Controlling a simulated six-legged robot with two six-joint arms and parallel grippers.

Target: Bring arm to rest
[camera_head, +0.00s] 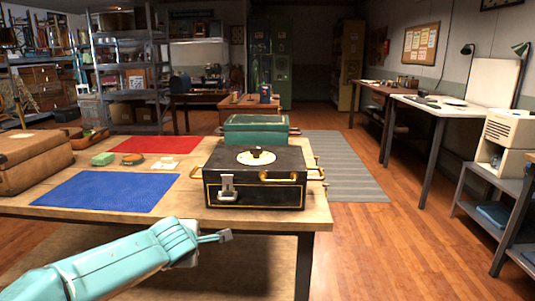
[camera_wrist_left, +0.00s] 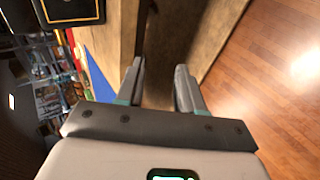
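My left arm (camera_head: 110,265) comes in from the lower left of the head view, in front of the table's front edge. Its gripper (camera_head: 222,237) points right, below the black case and apart from it. In the left wrist view the two fingers (camera_wrist_left: 158,88) stand apart with nothing between them, so the left gripper is open and empty. My right gripper is in neither view.
A wooden table (camera_head: 322,212) holds a black case (camera_head: 250,190) with brass handles, a green box (camera_head: 255,128), a blue mat (camera_head: 105,192), a red mat (camera_head: 157,144) and a brown suitcase (camera_head: 25,165). Wooden floor (camera_head: 400,240) lies clear to the right.

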